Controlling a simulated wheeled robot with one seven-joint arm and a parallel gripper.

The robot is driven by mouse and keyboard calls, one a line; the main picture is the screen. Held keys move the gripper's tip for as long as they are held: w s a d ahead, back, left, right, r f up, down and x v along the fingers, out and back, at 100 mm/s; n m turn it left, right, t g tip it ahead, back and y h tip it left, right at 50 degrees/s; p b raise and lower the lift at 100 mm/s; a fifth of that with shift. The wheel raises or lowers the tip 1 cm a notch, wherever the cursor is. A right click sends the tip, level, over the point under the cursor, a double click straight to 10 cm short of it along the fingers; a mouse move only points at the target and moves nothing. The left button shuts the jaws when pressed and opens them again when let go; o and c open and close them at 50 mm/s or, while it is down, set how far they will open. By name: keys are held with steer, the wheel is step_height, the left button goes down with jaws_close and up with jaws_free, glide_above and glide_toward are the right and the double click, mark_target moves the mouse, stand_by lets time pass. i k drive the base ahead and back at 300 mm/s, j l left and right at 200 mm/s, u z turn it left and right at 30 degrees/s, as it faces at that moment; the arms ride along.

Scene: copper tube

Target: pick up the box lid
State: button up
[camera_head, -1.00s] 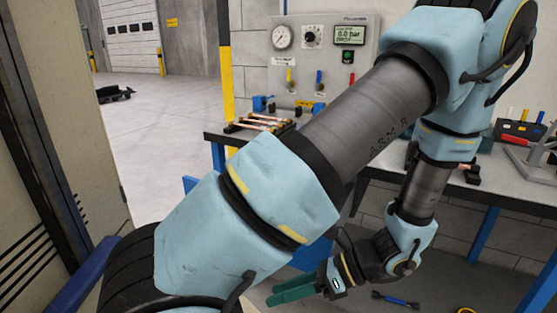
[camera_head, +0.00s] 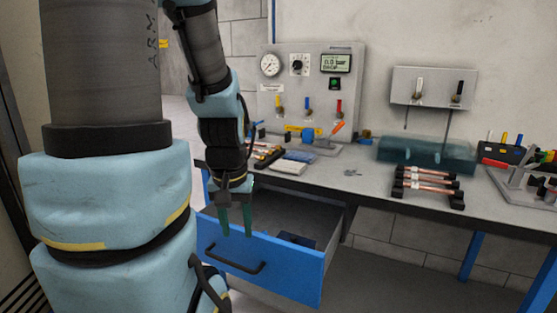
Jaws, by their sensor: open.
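My gripper (camera_head: 236,228) points down with its two green fingers apart and nothing between them. It is over or just in front of the open blue drawer (camera_head: 262,262), near the left end of the bench; the exact depth is unclear. A translucent teal box-like thing (camera_head: 425,153) lies on the bench against the wall, at the right. A small dark blue thing (camera_head: 297,240) lies inside the drawer, partly hidden by the drawer front. I cannot tell which of these, if either, is the box lid.
Copper tubes in a black rack (camera_head: 428,185) stand on the bench (camera_head: 350,185) before the teal thing. A gauge panel (camera_head: 305,85) stands behind. Small items and a white block (camera_head: 287,168) lie behind my gripper. A tool stand (camera_head: 525,180) is at the right.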

mark_target(301, 241)
steer(key=z, duration=1.9)
steer(key=u, duration=2.15)
steer(key=l+u, duration=0.4)
steer(key=k+l+u, duration=0.15)
steer(key=l+u, duration=0.3)
